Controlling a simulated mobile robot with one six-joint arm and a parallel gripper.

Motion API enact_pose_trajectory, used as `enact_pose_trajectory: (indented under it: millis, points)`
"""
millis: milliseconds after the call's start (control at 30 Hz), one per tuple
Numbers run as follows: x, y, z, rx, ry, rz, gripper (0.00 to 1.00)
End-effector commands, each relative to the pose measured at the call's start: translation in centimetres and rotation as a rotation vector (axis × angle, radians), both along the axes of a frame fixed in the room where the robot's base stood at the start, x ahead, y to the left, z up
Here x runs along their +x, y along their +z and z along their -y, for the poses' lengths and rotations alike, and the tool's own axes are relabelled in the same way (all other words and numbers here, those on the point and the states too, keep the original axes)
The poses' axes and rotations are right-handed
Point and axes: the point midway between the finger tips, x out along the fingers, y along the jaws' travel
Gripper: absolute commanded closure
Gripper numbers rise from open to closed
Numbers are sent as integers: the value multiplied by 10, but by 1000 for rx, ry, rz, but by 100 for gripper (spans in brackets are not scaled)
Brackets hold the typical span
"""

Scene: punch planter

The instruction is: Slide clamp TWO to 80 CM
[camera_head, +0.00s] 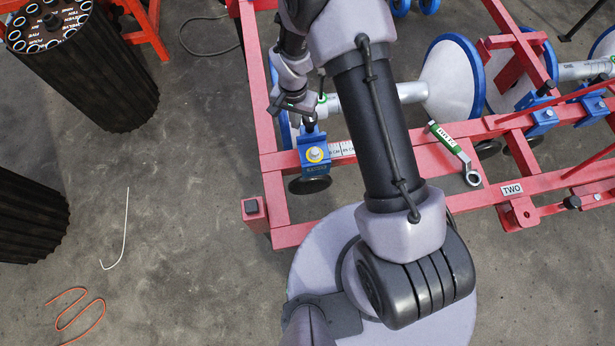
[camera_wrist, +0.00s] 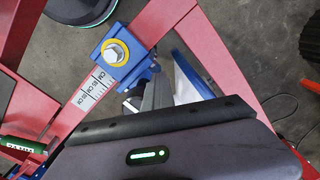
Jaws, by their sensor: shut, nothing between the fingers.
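A blue clamp (camera_head: 315,152) with a yellow ring and a silver bolt sits on a red rail, at the left end of a white scale strip (camera_head: 343,149). It also shows in the wrist view (camera_wrist: 118,56), with the strip (camera_wrist: 94,88) beside it; the numbers are too small to read surely. A white TWO label (camera_head: 511,189) is on a red beam to the right. My gripper (camera_head: 308,118) is shut and empty, just behind the clamp; whether it touches the clamp I cannot tell. In the wrist view its grey fingers (camera_wrist: 157,92) are beside the clamp.
A green-handled wrench (camera_head: 452,147) lies on the frame right of my arm. More blue clamps (camera_head: 541,118) are farther right. White rollers with blue rims (camera_head: 452,78) lie behind. Black ribbed planters (camera_head: 80,70) stand at left. The floor between is mostly open.

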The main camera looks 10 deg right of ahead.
Motion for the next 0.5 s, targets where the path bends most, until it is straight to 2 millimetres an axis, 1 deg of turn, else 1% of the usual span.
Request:
enact_pose_trajectory:
  millis: [500]
  points:
    - [0,0,16,0,-1,1,100]
